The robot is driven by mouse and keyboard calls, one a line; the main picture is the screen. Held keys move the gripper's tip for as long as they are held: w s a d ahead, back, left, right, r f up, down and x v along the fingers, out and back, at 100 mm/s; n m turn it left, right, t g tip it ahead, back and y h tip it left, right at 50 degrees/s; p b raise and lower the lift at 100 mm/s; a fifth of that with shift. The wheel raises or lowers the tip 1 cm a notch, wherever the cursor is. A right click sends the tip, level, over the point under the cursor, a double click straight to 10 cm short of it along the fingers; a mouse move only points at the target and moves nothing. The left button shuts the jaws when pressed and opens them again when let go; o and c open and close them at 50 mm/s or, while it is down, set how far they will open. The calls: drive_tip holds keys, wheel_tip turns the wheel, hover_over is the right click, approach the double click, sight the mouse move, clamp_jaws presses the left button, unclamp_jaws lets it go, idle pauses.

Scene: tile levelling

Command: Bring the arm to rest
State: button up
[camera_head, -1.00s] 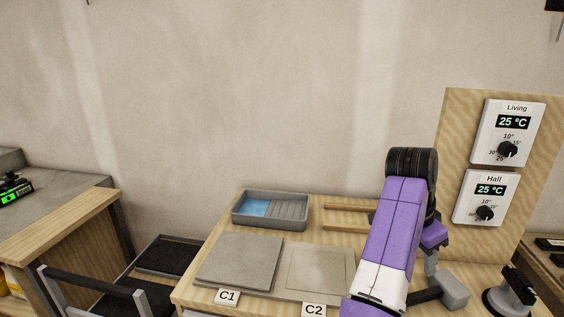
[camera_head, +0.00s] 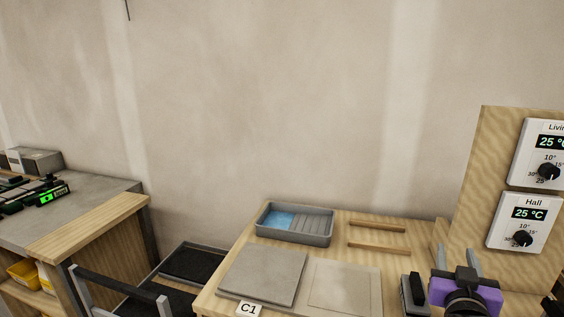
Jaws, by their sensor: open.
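My gripper (camera_head: 457,257) is at the lower right of the head view, above the right part of the wooden workbench (camera_head: 226,284). Its two grey fingers stand apart with nothing between them. Its purple body (camera_head: 487,296) shows at the bottom edge; the rest of my arm is out of view or hidden behind it. The fingers are to the right of the tiles and in front of the wooden thermostat panel's left edge.
A grey tile (camera_head: 263,274) and a beige tile (camera_head: 345,287) lie on the bench by label C1 (camera_head: 249,309). Behind are a tray (camera_head: 319,239) and two wooden strips (camera_head: 377,226). A black-and-grey object (camera_head: 412,290) stands left of my gripper. Thermostats (camera_head: 516,223) hang right.

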drive_tip(key=s+a+f+n+y, duration=0.1)
drive_tip(key=s+a+f, duration=0.3)
drive_tip(key=s, duration=1.1)
drive_tip(key=s+a+f+n+g+y, duration=0.1)
drive_tip(key=s+a+f+y, duration=0.3)
drive_tip(key=s, duration=1.1)
drive_tip(key=s+a+f+n+y, duration=0.2)
drive_tip(key=s+a+f, duration=0.3)
drive_tip(key=s, duration=1.1)
drive_tip(key=a, duration=0.3)
drive_tip(key=shift+a+f+y, duration=0.25)
drive_tip(key=shift+y, duration=0.15)
drive_tip(key=shift+w, duration=0.1)
